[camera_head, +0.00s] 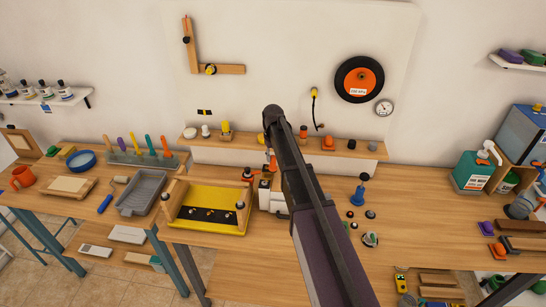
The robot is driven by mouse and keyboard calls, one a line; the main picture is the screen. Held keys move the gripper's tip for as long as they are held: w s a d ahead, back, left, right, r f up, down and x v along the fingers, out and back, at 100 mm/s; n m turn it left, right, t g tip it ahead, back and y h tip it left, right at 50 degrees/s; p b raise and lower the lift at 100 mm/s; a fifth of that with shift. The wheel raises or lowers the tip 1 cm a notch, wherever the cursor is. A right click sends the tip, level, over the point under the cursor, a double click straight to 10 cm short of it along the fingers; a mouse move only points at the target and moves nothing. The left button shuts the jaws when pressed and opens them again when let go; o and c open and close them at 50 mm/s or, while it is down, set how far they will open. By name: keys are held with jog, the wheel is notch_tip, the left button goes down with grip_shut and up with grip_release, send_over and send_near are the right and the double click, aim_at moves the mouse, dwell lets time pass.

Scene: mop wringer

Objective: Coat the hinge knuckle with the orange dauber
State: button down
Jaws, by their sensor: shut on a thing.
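My dark arm (307,195) rises from the bottom edge to a rounded joint over the back shelf. It covers part of the bench, and I cannot make out my gripper or what it holds. A small white block with red and dark parts (272,197) shows just left of the arm, partly hidden. I cannot tell the hinge knuckle apart. An orange-topped item (303,131) and a squat orange item (328,143) stand on the back shelf. I cannot tell whether either is the orange dauber.
A wooden-framed yellow tray (212,193) with a black strip lies left of the arm, beside a grey paint tray (142,192). A blue stand (358,193) and several small dark pieces lie to the right. The bench farther right of these has free room.

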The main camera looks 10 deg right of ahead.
jog(key=shift+r+p, duration=1.5)
jog(key=shift+r, duration=0.3)
jog(key=shift+f, duration=0.1)
